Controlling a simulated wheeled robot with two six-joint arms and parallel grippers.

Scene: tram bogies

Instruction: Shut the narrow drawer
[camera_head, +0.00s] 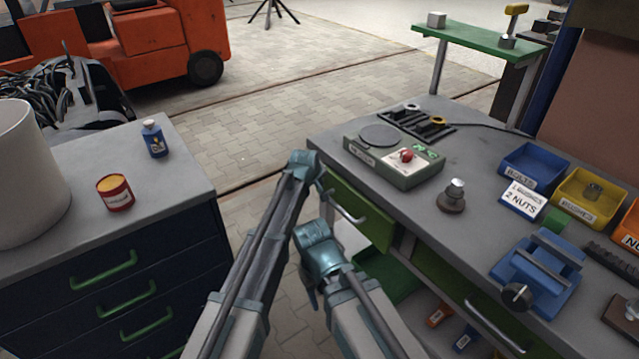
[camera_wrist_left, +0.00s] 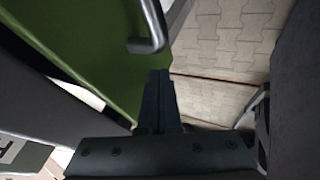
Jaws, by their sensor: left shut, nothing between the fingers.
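The narrow drawer (camera_head: 372,222) has a green front and a grey bar handle (camera_head: 346,208). It sits at the left end of the grey workbench, just under the top; how far it stands out is hard to tell. In the left wrist view its green front (camera_wrist_left: 85,40) fills the upper left, with the handle (camera_wrist_left: 150,28) at the top. My left gripper (camera_wrist_left: 161,74) is shut and empty, its fingertips beside the front's edge and close to the handle; contact cannot be told.
The workbench (camera_head: 465,215) carries a green-grey device, bins and a blue vise. A wider green drawer (camera_head: 450,285) with a long handle is to the right, above a low shelf. A dark cabinet (camera_head: 160,265) stands left. Paved floor (camera_head: 240,120) lies between.

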